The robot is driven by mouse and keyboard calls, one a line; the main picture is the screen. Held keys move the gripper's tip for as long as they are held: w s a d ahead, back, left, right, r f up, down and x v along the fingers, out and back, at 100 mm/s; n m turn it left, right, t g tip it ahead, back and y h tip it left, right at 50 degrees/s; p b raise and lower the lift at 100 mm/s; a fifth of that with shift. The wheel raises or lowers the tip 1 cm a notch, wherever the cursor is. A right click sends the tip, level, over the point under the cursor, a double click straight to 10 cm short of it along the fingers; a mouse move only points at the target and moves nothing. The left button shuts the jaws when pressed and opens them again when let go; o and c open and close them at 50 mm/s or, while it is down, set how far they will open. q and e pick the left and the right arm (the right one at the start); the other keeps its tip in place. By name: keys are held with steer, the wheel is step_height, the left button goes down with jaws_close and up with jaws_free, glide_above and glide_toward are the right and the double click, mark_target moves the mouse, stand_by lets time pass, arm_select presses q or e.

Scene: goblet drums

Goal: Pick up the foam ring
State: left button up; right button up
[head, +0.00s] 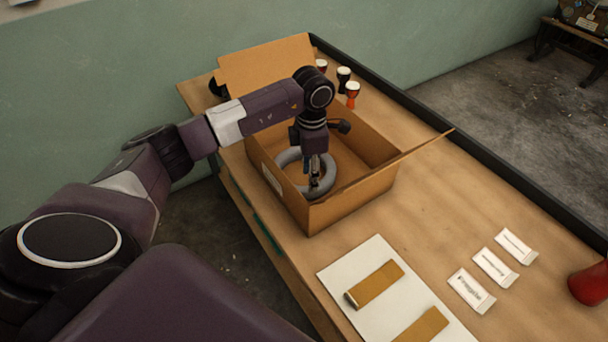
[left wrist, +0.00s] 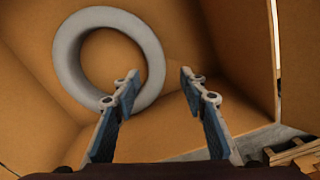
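The grey foam ring (head: 282,172) lies inside an open cardboard box (head: 352,204). My left gripper (head: 314,183) points down into the box over the ring's right part, which it partly hides. In the left wrist view the ring (left wrist: 68,62) is upper left and looks whole and round. My right gripper is not in view.
The box stands on a wooden table (head: 430,215) with flaps raised at the back and right. Small goblet drums (head: 352,92) stand behind it. In front are a white board (head: 388,290) with brown strips, several white labels (head: 493,267) and a red object (head: 590,284).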

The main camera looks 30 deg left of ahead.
arm_select(q)
steer(key=f, duration=0.2)
steer(key=f+p, duration=0.1)
steer(key=f, duration=0.1)
steer(key=f+p, duration=0.1)
steer(key=f, duration=0.1)
steer(key=shift+w+a, duration=0.2)
steer(key=shift+a, duration=0.05)
steer(key=shift+f, duration=0.45)
jaws_close()
